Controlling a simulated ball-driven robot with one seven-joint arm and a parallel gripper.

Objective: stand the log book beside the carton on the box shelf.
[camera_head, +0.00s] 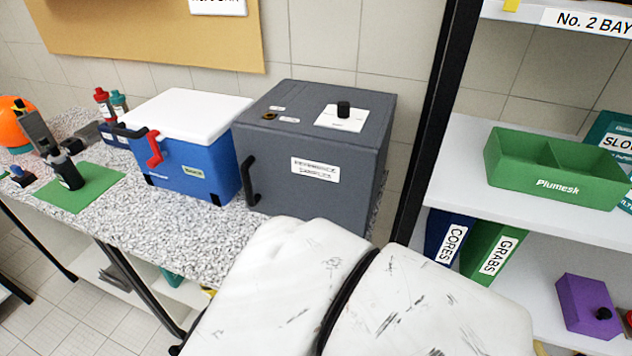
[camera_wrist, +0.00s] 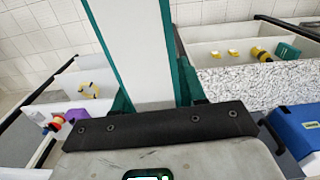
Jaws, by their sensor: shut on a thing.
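My gripper (camera_wrist: 165,123) shows at the bottom of the wrist view as a dark bar. It is shut on a tall white block with teal edges, which looks like the log book (camera_wrist: 135,50) seen from its page side. Its upper end runs out of the picture. In the head view, my gripper and the book are out of sight, and my white arm fills the lower middle. The shelf unit (camera_head: 462,178) stands at the right. A blue file marked CORES (camera_head: 447,238) and a green file marked GRABS (camera_head: 492,252) stand side by side on its lower board. I cannot tell which thing is the carton.
A green divided tray (camera_head: 557,185) marked Plumesk and a teal box (camera_head: 610,135) stand on the upper board. A purple box (camera_head: 588,305) is lower right. A black post (camera_head: 440,110) edges the shelf. A grey cabinet (camera_head: 315,160) and blue cooler (camera_head: 195,165) occupy the speckled bench.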

